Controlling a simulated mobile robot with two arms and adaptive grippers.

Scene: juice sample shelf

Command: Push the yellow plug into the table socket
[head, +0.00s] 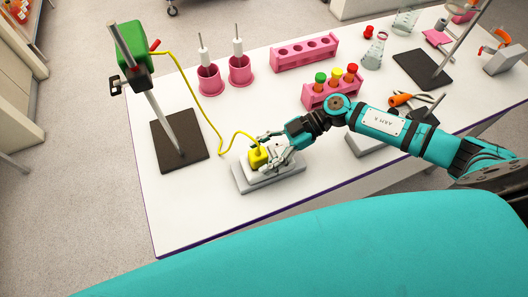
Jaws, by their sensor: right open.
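The yellow plug (258,158) is at the grey table socket (270,183), on its upper left part. A yellow cable (198,103) runs from the plug up to a green box (132,45) clamped on a stand. My right gripper (268,151) is open, with its fingers around or beside the plug. Whether the fingers touch the plug is too small to tell. How deep the plug sits in the socket is hidden. My left gripper is not in view.
A stand with a dark base (180,140) is left of the socket. Pink cups (210,80) and a pink rack (304,53) stand behind. A second rack (325,95) holds capped tubes near my right arm. The table's front left is clear.

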